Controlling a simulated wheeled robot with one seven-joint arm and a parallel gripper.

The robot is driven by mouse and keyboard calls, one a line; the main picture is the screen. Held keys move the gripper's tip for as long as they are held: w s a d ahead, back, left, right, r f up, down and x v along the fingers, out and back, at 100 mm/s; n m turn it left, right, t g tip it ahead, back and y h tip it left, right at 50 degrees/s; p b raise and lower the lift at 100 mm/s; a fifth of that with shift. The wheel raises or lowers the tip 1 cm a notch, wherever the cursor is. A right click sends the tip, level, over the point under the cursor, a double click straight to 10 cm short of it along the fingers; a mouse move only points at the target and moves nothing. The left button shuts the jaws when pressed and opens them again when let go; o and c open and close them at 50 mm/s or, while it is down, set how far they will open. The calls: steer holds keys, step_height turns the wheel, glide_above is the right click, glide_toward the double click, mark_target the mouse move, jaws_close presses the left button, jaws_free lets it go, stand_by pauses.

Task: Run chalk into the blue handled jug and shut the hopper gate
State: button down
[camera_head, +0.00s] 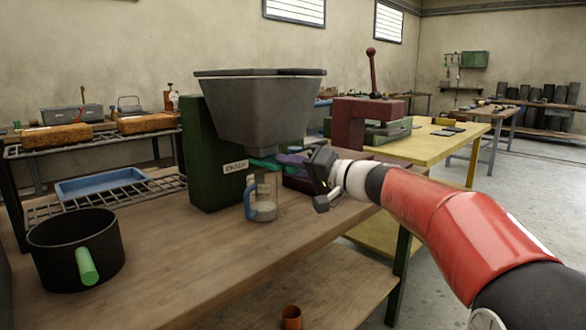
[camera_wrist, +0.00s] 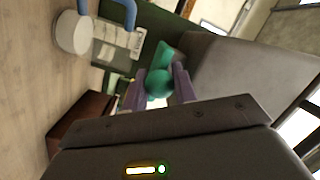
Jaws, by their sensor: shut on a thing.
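The grey hopper (camera_head: 262,108) sits on a green stand (camera_head: 212,150) with a label that appears to read CHALK. The clear jug (camera_head: 264,205) with a blue handle (camera_head: 249,198) stands upright on the bench under the hopper. Pale chalk lies in its lower part; in the wrist view this shows as a white disc (camera_wrist: 73,33) beside the blue handle (camera_wrist: 128,12). My gripper (camera_wrist: 158,88) is shut on the teal gate handle (camera_wrist: 157,82), below the hopper. The gate's opening is hidden, and I cannot tell whether chalk is falling.
A black pot (camera_head: 75,255) with a green handle stands at the bench's left. A dark red block (camera_wrist: 82,112) is near my gripper. A blue tray (camera_head: 100,184) lies on the rack behind. A yellow table (camera_head: 440,143) stands behind my arm.

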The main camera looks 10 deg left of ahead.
steer(key=shift+w+a+f+b, duration=0.2)
steer(key=shift+w+a+b, duration=0.1)
steer(key=shift+a+b, duration=0.05)
steer(key=shift+w+a, duration=0.15)
steer(key=shift+a, duration=0.05)
steer(key=shift+r, duration=0.2)
steer(key=c, duration=1.1)
jaws_free()
steer(key=shift+b+v, duration=1)
steer(key=shift+v, duration=2.9)
